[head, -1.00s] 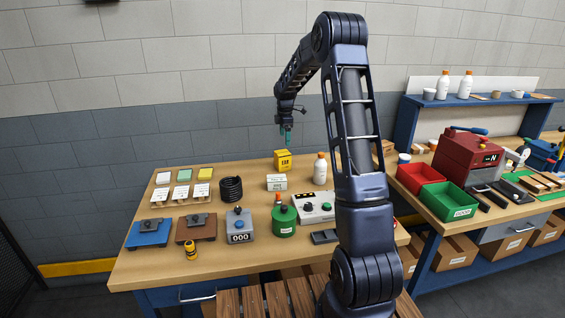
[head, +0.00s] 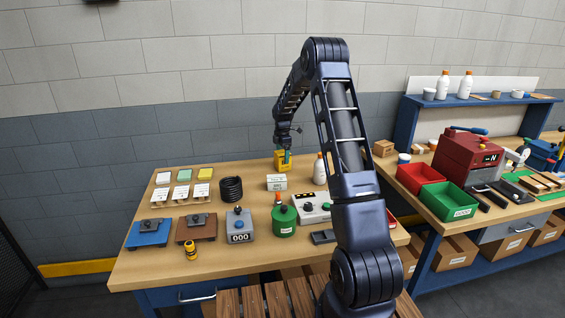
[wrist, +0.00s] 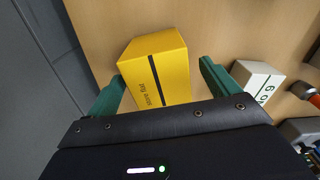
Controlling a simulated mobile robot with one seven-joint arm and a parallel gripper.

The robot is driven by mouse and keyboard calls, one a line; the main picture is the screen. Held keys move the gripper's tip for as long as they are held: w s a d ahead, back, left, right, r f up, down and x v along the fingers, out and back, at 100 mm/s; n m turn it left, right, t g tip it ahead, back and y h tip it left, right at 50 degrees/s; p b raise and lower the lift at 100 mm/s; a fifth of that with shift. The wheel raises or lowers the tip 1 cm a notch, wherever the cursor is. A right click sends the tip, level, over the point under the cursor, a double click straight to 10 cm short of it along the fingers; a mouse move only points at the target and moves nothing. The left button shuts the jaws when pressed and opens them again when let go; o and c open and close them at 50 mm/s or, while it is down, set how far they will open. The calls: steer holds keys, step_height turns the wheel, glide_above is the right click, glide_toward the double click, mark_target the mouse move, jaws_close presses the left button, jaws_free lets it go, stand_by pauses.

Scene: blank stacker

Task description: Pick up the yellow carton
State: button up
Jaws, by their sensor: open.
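The yellow carton (head: 280,160) stands upright at the back of the wooden table, and it fills the middle of the wrist view (wrist: 158,68). It has a dark stripe and dark lettering. My gripper (head: 286,156) is at the carton from above. In the wrist view its two green fingers (wrist: 160,88) are apart, one on each side of the carton. The left finger is close to the carton's side, and a gap shows at the right finger. The carton's lower part is hidden by the gripper body in the wrist view.
A white carton (head: 277,182) stands just in front of the yellow one and shows right of the right finger in the wrist view (wrist: 258,82). A white bottle (head: 319,170) stands to the right. A black coil (head: 231,189) lies to the left. The wall is close behind.

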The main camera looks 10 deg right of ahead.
mark_target(283, 161)
steer(key=shift+w+f, duration=0.1)
steer(key=shift+f, duration=2.3)
steer(key=c, duration=1.1)
steer(key=shift+r, duration=0.1)
